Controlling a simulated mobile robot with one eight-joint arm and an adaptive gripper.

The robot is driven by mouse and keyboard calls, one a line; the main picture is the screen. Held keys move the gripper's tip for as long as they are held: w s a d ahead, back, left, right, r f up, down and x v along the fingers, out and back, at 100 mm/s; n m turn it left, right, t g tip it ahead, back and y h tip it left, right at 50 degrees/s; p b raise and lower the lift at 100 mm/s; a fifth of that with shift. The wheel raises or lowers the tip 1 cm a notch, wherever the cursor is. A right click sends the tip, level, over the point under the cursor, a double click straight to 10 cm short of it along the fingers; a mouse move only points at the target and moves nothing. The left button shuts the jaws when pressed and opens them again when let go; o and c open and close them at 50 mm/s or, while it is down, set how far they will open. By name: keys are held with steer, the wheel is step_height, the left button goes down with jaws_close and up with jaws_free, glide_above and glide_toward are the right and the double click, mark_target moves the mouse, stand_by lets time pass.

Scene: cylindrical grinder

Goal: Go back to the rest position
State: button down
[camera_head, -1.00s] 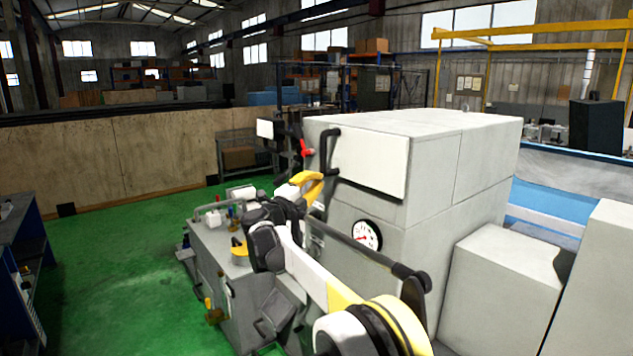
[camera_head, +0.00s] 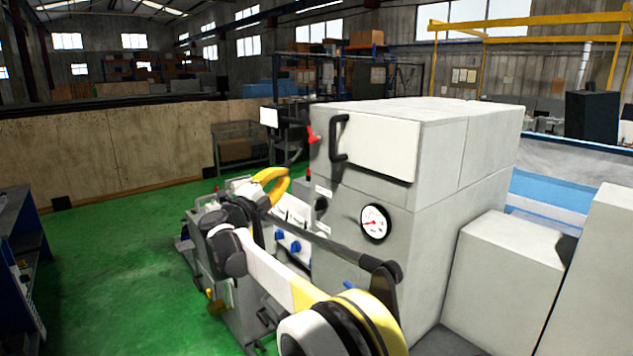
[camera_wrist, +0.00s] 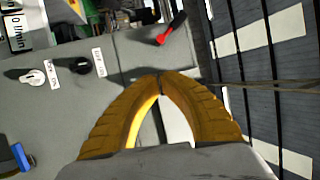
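My gripper (camera_head: 286,186) has yellow fingers and is in front of the grey cylindrical grinder (camera_head: 440,220), left of its upper housing. In the wrist view the two fingertips of my gripper (camera_wrist: 160,77) meet, with an open gap behind the tips. I see nothing held between them. The wrist view shows a grey panel beyond the fingers with a black knob (camera_wrist: 80,66), a white knob (camera_wrist: 34,77) and a red-ended lever (camera_wrist: 172,30). My arm reaches across the front of the machine and hides part of its lower front.
A round gauge (camera_head: 374,222) and a door with a black handle (camera_head: 339,138) are on the grinder's front. Blue knobs (camera_head: 287,242) show beside my arm. A blue shelf (camera_head: 20,265) stands at the far left. The green floor (camera_head: 120,260) between is clear.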

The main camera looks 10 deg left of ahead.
steer(key=w+d+r+n+t+y+b, duration=0.1)
steer(key=d+r+n+t+y+b, duration=0.15)
steer(key=d+r+n, duration=0.2)
steer(key=s+d+r+n+g+y+b, duration=0.2)
steer(key=s+d+n+y+b, duration=0.45)
steer(key=d+n+y, duration=0.35)
steer(key=s+d+f+n+g+h+b, duration=0.1)
steer(key=s+d+f+n+g+b, duration=0.1)
steer(key=s+d+f, duration=0.6)
steer(key=s+d+f+n+g+h+b, duration=0.2)
steer(key=s+d+f+g, duration=0.4)
steer(key=s+f, duration=1.4)
steer(key=s+d+f+n+g+h+b, duration=0.1)
steer(key=s+d+f+n+g+b, duration=0.2)
steer(key=s+d+f, duration=0.8)
steer(key=s+f+g+b, duration=0.1)
steer(key=s+f+b, duration=0.1)
steer(key=f, duration=0.3)
steer(key=shift+s+n, duration=0.35)
steer(key=shift+s, duration=0.15)
steer(key=shift+h, duration=0.25)
